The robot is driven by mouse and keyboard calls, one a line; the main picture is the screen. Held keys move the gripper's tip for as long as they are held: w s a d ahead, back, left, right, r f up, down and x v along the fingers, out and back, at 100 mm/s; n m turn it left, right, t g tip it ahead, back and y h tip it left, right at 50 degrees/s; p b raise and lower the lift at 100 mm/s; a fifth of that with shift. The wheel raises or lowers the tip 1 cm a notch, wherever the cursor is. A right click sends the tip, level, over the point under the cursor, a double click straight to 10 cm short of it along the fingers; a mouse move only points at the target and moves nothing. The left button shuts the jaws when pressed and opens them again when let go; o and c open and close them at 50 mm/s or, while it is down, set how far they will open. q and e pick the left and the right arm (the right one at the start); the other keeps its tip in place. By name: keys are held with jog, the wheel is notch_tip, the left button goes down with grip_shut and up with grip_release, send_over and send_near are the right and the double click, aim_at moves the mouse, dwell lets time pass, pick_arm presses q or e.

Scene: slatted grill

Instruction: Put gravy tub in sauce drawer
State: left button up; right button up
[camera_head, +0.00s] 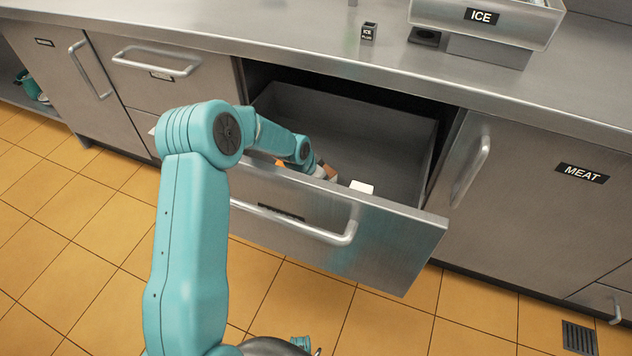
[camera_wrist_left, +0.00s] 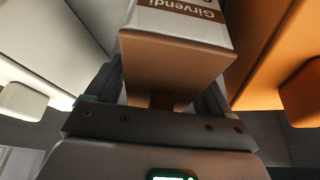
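The sauce drawer (camera_head: 390,225) is pulled open below the counter. My left arm reaches over its front, with the left gripper (camera_head: 322,170) low inside it. In the left wrist view, a brown and white tub (camera_wrist_left: 178,58) marked "Girvendi" lies between the fingers of the left gripper (camera_wrist_left: 160,95). I cannot tell whether the fingers press on it or only stand beside it. The same tub shows small and partly hidden in the head view (camera_head: 331,169). I cannot read the word gravy on it. My right gripper is not in view.
An orange tub (camera_wrist_left: 275,50) is right of the gripper and a white tub (camera_wrist_left: 45,45) left of it. The drawer's right part is empty. A cabinet marked MEAT (camera_head: 545,190) is at right; an ICE bin (camera_head: 480,25) stands on the counter.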

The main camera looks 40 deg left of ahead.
pick_arm(q)
jog(key=shift+o, duration=0.5)
jog(key=shift+r, duration=0.15)
jog(key=shift+r, duration=0.35)
jog(key=p+v, duration=0.1)
jog(key=v, duration=0.6)
jog(key=shift+s, duration=0.15)
jog(key=shift+f, duration=0.1)
jog(key=shift+d, duration=0.1)
